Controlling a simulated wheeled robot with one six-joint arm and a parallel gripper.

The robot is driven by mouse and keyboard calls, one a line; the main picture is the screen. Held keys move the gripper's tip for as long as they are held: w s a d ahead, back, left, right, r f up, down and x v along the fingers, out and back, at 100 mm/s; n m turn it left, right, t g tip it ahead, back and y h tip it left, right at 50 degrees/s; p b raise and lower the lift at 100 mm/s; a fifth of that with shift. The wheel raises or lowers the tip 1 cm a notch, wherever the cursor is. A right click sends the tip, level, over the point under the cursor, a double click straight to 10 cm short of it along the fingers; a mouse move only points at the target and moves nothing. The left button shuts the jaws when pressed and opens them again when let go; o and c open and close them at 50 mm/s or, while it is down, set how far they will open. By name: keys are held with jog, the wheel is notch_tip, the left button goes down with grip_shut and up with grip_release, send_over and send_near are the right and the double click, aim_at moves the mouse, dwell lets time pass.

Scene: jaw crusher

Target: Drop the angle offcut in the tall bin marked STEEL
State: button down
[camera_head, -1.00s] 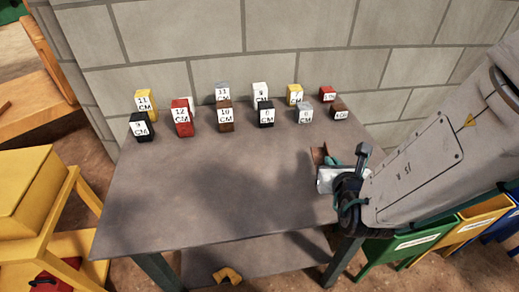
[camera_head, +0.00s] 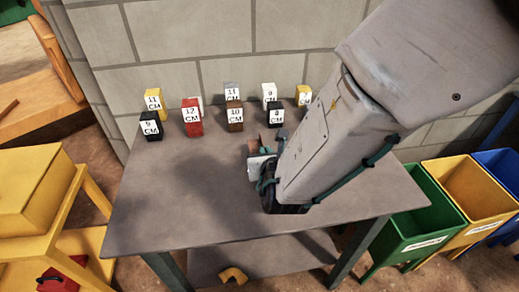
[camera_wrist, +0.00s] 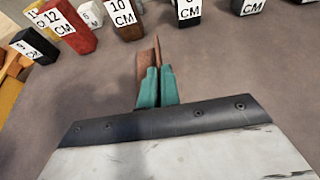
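The angle offcut (camera_wrist: 147,64) is a rusty brown L-shaped piece. In the wrist view it sticks out beyond the teal fingertips of my gripper (camera_wrist: 157,85), which are close together on it. In the head view my gripper (camera_head: 264,152) is over the right half of the table, with a bit of the offcut (camera_head: 253,144) showing beside it. Three tall bins stand on the floor right of the table: green (camera_head: 408,230), yellow (camera_head: 468,205) and blue (camera_head: 505,180). The green and yellow bins carry white labels too small to read; none can be confirmed as STEEL.
Several numbered blocks, including a red one (camera_head: 192,117), stand along the back of the grey table (camera_head: 160,205), before a block wall (camera_head: 210,40). A yellow stand (camera_head: 85,215) is at the left. The table's front is clear. My arm covers its right side.

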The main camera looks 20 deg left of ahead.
jog(key=shift+w+a, duration=0.15)
jog(key=shift+a, duration=0.4)
jog(key=shift+w+a+f, duration=0.1)
jog(key=shift+a+f, duration=0.1)
jog(key=shift+f, duration=1.6)
jog(key=shift+f, duration=0.1)
jog(key=c, duration=1.6)
grip_release()
jog(key=shift+f, duration=0.1)
jog(key=v, duration=1.2)
jog(key=shift+r, duration=0.25)
